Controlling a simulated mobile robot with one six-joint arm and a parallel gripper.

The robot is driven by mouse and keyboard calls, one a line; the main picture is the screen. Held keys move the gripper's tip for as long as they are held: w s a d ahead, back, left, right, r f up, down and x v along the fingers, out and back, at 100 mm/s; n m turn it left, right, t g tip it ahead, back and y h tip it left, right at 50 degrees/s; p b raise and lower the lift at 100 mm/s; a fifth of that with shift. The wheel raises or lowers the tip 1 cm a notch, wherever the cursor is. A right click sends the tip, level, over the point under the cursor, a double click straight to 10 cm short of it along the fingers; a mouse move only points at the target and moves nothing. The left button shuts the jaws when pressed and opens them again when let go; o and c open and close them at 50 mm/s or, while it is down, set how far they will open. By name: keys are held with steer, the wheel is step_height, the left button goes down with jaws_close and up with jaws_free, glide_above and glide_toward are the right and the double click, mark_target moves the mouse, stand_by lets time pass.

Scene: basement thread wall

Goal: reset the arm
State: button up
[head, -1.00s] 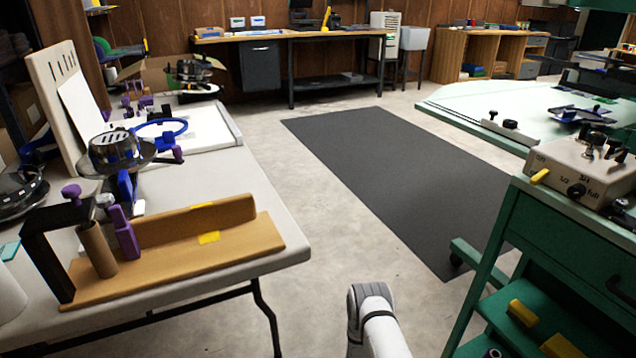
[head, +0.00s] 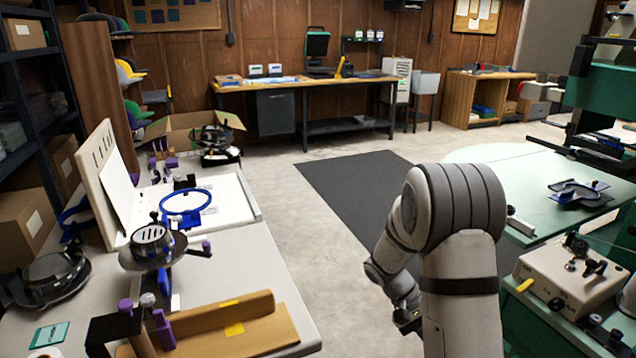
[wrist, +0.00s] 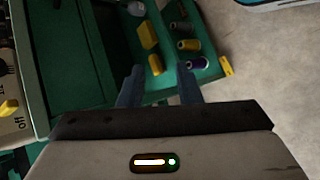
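My arm rises in the head view, its large grey-white joint over the right of centre, and bends down and away. My gripper (head: 408,318) hangs low beside the arm, partly hidden by it and small in that view. In the wrist view my gripper (wrist: 159,84) has its two bluish fingers apart with nothing between them. It points down past the green cart (wrist: 75,60), over a green shelf with yellow blocks (wrist: 148,36) and thread spools (wrist: 188,45). No held object shows.
A white table (head: 262,262) on the left holds a blue hoop (head: 186,201), a cap fixture (head: 153,247) and a wooden jig (head: 225,330). A control box (head: 570,278) and a green-edged table (head: 500,155) stand on the right. Floor with a dark mat (head: 350,190) lies between.

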steer(key=s+a+r+t+y+p, duration=0.2)
steer(key=s+a+r+p, duration=0.2)
steer(key=r, duration=0.7)
steer(key=s+a+r+n+t+y+p, duration=0.1)
steer(key=s+a+r+t+y+p, duration=0.2)
steer(key=s+r+p, duration=0.3)
steer(key=s+a+r+n+t+y+p, duration=0.1)
steer(key=s+a+r+t+y+p, duration=0.1)
steer(key=r, duration=1.3)
steer(key=s+a+t+p, duration=0.1)
steer(key=s+a+p, duration=0.1)
steer(key=s+p, duration=0.1)
steer(key=shift+a+r+y+p, duration=0.35)
steer(key=shift+a+r+y, duration=0.05)
steer(key=shift+s+d, duration=0.1)
